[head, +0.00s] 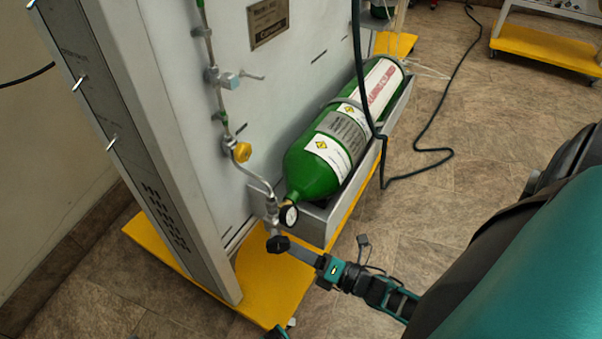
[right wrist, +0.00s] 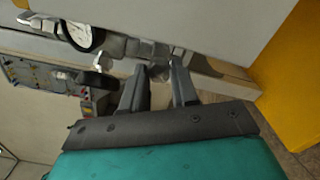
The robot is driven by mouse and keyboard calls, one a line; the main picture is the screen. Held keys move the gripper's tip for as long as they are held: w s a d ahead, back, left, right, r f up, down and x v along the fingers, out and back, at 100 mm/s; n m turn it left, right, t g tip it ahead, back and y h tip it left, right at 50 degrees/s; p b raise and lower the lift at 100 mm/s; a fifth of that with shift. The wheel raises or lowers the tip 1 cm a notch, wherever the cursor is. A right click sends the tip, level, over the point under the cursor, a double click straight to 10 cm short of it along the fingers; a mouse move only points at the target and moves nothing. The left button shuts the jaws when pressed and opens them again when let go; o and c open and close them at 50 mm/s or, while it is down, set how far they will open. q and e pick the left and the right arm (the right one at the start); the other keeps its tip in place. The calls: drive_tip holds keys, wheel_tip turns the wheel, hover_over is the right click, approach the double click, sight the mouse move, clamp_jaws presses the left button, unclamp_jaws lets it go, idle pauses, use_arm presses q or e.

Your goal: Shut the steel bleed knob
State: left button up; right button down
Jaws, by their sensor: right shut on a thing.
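My right gripper (head: 296,251) reaches in from the lower right to the fittings below the green cylinder's (head: 312,172) neck. In the right wrist view its two dark fingers (right wrist: 160,84) stand on either side of a small round steel knob (right wrist: 159,72), the bleed knob, and are shut on it. In the head view that knob is hidden at the fingertips. A black knob (head: 277,244) sits just left of the fingertips; it also shows in the right wrist view (right wrist: 98,79). A round pressure gauge (head: 289,216) is just above.
The grey panel (head: 180,90) carries steel piping and a yellow knob (head: 242,152). The cylinder lies in a grey tray (head: 318,222) over a yellow base (head: 262,285). A dark hose (head: 420,150) runs down to the tiled floor. The floor to the right is open.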

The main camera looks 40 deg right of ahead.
use_arm(q)
drive_tip(key=shift+s+a+r+p, duration=0.1)
drive_tip(key=shift+a+r+p, duration=0.2)
drive_tip(key=shift+p, duration=0.5)
use_arm(e)
drive_tip(key=m, duration=2.6)
drive_tip(key=shift+w+r, duration=0.1)
drive_tip(key=shift+w, duration=0.05)
drive_tip(key=c, duration=1)
unclamp_jaws()
drive_tip(key=shift+o, duration=0.7)
use_arm(q)
drive_tip(key=shift+s+d, duration=0.1)
use_arm(e)
drive_tip(key=shift+s, duration=0.25)
